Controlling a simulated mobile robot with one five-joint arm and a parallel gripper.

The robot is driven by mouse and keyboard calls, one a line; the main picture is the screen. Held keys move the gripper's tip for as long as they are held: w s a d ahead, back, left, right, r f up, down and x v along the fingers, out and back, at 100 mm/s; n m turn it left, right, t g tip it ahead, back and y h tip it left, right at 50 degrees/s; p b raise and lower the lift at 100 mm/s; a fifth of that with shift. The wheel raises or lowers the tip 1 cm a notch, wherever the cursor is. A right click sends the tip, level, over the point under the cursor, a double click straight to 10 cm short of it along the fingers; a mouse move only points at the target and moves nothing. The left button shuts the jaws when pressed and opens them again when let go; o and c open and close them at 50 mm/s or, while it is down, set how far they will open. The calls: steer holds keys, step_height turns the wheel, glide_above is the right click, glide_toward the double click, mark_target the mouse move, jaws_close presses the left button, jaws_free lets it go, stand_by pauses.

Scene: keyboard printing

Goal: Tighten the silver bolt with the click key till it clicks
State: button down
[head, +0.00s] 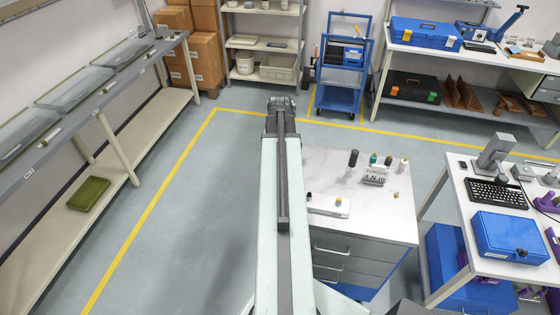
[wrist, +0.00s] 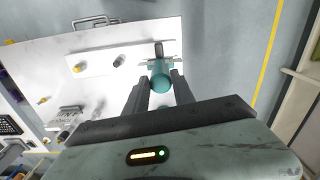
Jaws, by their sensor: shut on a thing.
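A key with a round teal head (wrist: 161,82) is between my gripper's two dark fingers (wrist: 160,90) in the wrist view. My gripper is shut on it. A light grey crosspiece (wrist: 150,64) shows just past the teal head, over one end of a white plate (wrist: 98,60). A dark upright piece (wrist: 159,48) stands beyond it; I cannot tell whether it is a bolt. The silver bolt is not clearly seen, and the teal head may hide it. The plate also carries a yellow-topped bolt (wrist: 79,68) and a dark grey one (wrist: 119,61). In the head view my arm hides my gripper.
The plate lies on a white-topped drawer cabinet (head: 345,235). A block labelled TORQUE 4 N m (head: 375,176) stands behind it, among several upright keys, one green-topped (head: 373,158). A table at the right holds a blue case (head: 510,236) and a keyboard (head: 495,193). Floor left is clear.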

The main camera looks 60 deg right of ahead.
steer(key=shift+f+b, duration=0.6)
steer(key=c, duration=1.8)
jaws_free()
jaws_close()
step_height(320, 180, up, 7)
steer(key=p, duration=0.7)
steer(key=shift+r, duration=0.1)
